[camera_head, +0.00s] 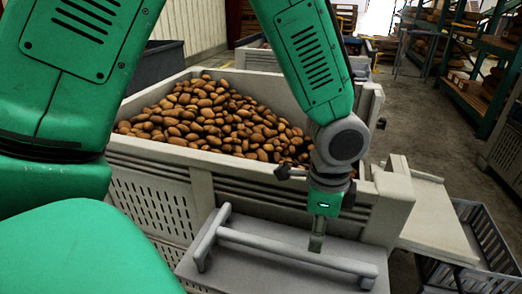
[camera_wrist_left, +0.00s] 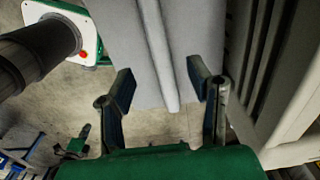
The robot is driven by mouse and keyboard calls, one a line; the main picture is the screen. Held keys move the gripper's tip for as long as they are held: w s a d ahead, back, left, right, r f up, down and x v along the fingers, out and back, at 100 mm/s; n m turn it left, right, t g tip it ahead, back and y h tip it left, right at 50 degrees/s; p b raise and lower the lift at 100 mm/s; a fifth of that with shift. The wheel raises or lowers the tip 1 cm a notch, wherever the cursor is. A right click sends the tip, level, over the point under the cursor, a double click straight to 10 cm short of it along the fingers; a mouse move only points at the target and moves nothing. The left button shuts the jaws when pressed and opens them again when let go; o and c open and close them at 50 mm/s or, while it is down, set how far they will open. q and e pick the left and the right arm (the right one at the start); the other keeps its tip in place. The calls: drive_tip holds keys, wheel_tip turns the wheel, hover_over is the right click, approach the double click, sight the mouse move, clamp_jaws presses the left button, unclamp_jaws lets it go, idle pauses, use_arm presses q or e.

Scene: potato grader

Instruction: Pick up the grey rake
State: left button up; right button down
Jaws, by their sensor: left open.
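The grey rake (camera_head: 285,246) looks like a long bar with a short crosspiece at its left end. It lies on a grey table (camera_head: 225,271) in front of the potato crate. My left gripper (camera_head: 317,241) points down over the bar, right of its middle. In the left wrist view, my left gripper (camera_wrist_left: 160,82) has its two blue-padded fingers spread apart. The rake's bar (camera_wrist_left: 158,45) runs between them, with a gap on both sides. I cannot tell how far the fingertips are above the table. My right gripper is in neither view.
A large crate (camera_head: 150,152) full of potatoes (camera_head: 215,115) stands right behind the table. A pale board (camera_head: 430,208) and a grey slatted crate (camera_head: 490,240) are at the right. Shelving (camera_head: 480,60) stands at the back right, with open floor before it.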

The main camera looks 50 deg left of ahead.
sight(313, 258)
use_arm(q)
drive_tip(key=f, duration=0.2)
drive_tip(key=d+f+b, duration=0.1)
drive_tip(key=f, duration=0.1)
drive_tip(key=shift+w+d, duration=0.1)
drive_tip(key=shift+d, duration=0.05)
drive_tip(key=f, duration=0.1)
drive_tip(key=a+f+b, duration=0.1)
drive_tip(key=f, duration=0.1)
drive_tip(key=f+b, duration=0.1)
drive_tip(key=f, duration=0.1)
drive_tip(key=shift+a+f, duration=0.1)
drive_tip(key=shift+a, duration=0.25)
drive_tip(key=shift+d, duration=0.35)
drive_tip(key=shift+c, duration=0.9)
drive_tip(key=shift+d, duration=0.1)
clamp_jaws()
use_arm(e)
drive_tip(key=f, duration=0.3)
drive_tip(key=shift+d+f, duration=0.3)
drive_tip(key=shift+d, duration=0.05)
